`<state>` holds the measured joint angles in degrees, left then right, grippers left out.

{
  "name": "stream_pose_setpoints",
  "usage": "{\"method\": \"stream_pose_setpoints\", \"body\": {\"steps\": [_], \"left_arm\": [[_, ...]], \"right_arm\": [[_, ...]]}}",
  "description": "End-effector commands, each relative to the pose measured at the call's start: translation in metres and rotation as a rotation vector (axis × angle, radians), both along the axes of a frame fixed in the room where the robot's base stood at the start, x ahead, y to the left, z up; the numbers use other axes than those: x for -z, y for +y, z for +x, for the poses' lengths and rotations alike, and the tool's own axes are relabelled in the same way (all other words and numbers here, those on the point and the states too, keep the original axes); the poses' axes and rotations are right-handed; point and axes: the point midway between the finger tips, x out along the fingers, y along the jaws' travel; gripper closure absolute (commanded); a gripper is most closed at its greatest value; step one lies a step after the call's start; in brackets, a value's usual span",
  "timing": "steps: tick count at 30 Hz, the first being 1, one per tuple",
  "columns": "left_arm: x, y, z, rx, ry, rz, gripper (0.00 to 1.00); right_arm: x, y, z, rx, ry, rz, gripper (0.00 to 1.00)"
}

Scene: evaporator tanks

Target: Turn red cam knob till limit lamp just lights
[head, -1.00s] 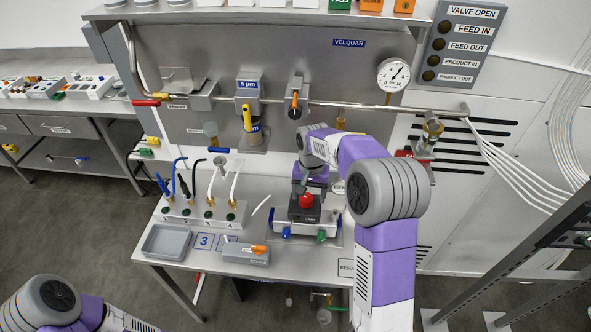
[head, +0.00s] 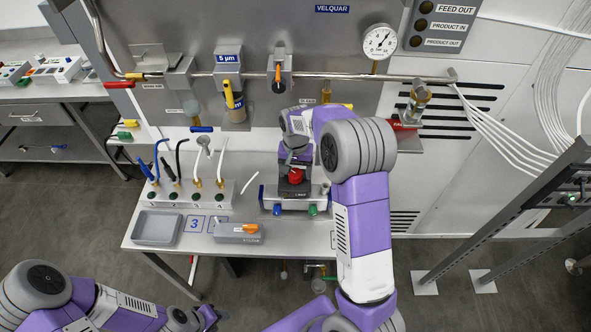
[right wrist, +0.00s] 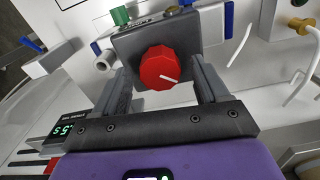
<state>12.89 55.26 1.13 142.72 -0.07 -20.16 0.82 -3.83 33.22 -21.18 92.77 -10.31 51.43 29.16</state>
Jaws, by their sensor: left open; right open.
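The red cam knob (head: 295,176) sits on a dark block on the bench. In the right wrist view the faceted red knob (right wrist: 158,68) has a white pointer mark aimed to the lower right. My right gripper (right wrist: 162,78) is open, with one finger on each side of the knob and gaps showing between them and it. In the head view the right gripper (head: 296,162) is over the knob and partly hides it. I cannot pick out the limit lamp or tell whether it is lit.
The knob's block stands on a white base with blue and green fittings (head: 313,210). A grey tray (head: 138,228), a grey box with an orange item (head: 226,238) and a cable block (head: 225,197) stand to the left. A pipe with valves (head: 370,77) runs behind.

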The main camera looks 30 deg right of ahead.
Motion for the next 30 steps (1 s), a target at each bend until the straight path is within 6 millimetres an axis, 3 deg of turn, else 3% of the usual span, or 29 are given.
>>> {"method": "stream_pose_setpoints", "body": {"steps": [2,12,24,30], "left_arm": [[0.0000,0.0000,0.0002,0.000,0.000,0.000,0.57],[0.0000,0.0000,0.0002,0.000,-0.001,0.000,0.57],[-0.0001,0.0000,0.0002,0.000,0.000,0.000,0.57],[-0.0001,0.0000,0.0002,0.000,0.000,0.000,0.57]], "right_arm": [[0.0000,0.0001,0.0001,0.000,0.000,0.000,0.31],[-0.0003,0.0000,0.0000,-0.001,0.000,0.000,0.82],[-0.0004,0.0003,0.0005,-0.208,0.000,0.000,0.82],[-0.0004,0.0004,0.0005,-0.213,-0.001,-0.001,0.82]]}}
